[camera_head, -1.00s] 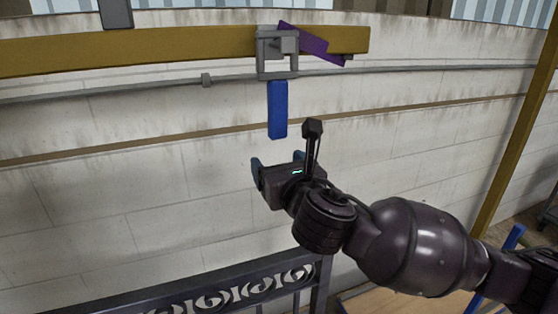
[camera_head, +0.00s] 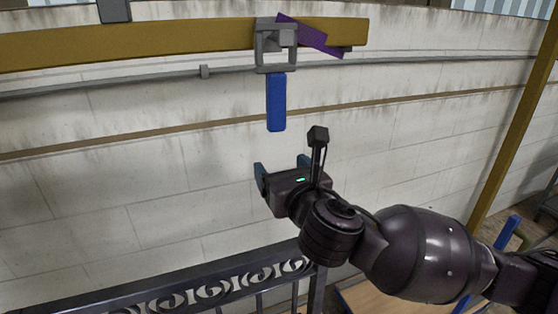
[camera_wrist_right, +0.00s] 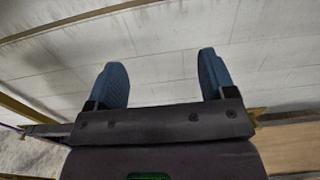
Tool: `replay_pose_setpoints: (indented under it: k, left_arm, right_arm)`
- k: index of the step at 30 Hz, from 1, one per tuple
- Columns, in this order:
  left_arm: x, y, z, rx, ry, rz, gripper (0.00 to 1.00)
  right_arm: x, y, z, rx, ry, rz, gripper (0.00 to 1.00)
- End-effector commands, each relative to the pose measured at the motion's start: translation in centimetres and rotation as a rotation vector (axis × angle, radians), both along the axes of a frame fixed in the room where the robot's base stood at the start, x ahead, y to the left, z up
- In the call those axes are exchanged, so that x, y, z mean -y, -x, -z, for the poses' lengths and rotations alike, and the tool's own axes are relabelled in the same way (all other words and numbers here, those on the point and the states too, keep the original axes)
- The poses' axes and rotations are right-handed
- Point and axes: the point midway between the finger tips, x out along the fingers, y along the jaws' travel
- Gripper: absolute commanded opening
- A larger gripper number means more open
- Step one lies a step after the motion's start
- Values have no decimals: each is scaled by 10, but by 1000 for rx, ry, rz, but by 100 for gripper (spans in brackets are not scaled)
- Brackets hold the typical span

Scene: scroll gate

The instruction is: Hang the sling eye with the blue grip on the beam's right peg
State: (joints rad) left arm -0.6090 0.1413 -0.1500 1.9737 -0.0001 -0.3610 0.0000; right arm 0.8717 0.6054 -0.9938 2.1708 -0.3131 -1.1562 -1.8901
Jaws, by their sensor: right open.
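The blue grip (camera_head: 276,102) hangs upright below a grey square sling eye (camera_head: 261,48). The eye sits at the right part of the yellow beam (camera_head: 170,40), around a grey peg (camera_head: 281,38) as far as the head view shows; contact is hard to tell. My right gripper (camera_head: 282,165) is open and empty, below the blue grip and apart from it. Its two blue-green fingers stand apart in the right wrist view (camera_wrist_right: 160,80), with only wall between them. My left gripper is not in view.
A purple bar (camera_head: 310,36) lies slanted across the beam beside the eye. Another grey piece (camera_head: 114,10) is on the beam at the left. A dark ornate railing (camera_head: 210,292) stands below, and a yellow post (camera_head: 520,110) at the right. The pale wall is behind.

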Motion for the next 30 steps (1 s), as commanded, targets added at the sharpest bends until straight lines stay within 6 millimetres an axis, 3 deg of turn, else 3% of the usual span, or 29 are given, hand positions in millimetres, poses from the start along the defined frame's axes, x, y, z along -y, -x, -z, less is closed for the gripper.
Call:
replay_pose_setpoints:
  k: [30]
  left_arm:
    - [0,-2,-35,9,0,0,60]
  right_arm:
    - [31,74,0,-2,0,1,77]
